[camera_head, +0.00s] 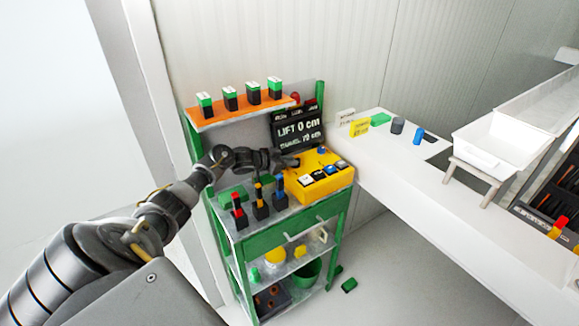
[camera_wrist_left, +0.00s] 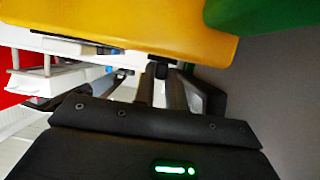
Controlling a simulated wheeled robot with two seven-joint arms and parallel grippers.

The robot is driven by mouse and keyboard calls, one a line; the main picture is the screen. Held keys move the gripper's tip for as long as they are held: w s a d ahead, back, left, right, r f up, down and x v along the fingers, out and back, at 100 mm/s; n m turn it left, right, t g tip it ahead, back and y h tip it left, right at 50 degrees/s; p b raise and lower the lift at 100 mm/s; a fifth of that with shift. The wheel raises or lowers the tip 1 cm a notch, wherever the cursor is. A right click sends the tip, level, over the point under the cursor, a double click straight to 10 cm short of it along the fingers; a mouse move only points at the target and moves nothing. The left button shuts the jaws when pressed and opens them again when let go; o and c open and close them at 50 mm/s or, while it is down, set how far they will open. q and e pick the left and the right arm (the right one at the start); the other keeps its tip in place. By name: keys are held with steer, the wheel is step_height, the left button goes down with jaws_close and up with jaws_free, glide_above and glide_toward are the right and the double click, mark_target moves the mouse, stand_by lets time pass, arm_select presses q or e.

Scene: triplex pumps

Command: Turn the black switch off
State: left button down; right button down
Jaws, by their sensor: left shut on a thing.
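The yellow control box (camera_head: 322,184) sits on top of the green cart, with small white, black and blue controls on its upper face. My left gripper (camera_head: 294,162) reaches in from the left to the back left part of the box. In the left wrist view, the yellow box (camera_wrist_left: 130,22) fills the top, and my left gripper (camera_wrist_left: 160,76) is shut on a small black part, apparently the black switch (camera_wrist_left: 159,69), at the box. The switch's position, on or off, cannot be told. My right gripper is not in view.
Red, yellow and blue-topped levers (camera_head: 258,202) stand in front of my left forearm. A black display (camera_head: 298,131) reading "LIFT 0 cm" stands behind the box. An orange shelf (camera_head: 240,113) carries several green-topped blocks. A white table (camera_head: 400,165) lies to the right.

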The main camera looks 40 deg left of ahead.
arm_select(q)
steer(key=c, duration=1.4)
jaws_free()
steer(key=shift+c, duration=0.2)
steer(key=shift+s, duration=0.1)
steer(key=b+v, duration=0.1)
steer(key=v, duration=0.9)
steer(key=shift+s+r+b, duration=0.2)
steer(key=shift+r+b, duration=0.05)
steer(key=shift+b, duration=0.15)
steer(key=shift+a, duration=0.2)
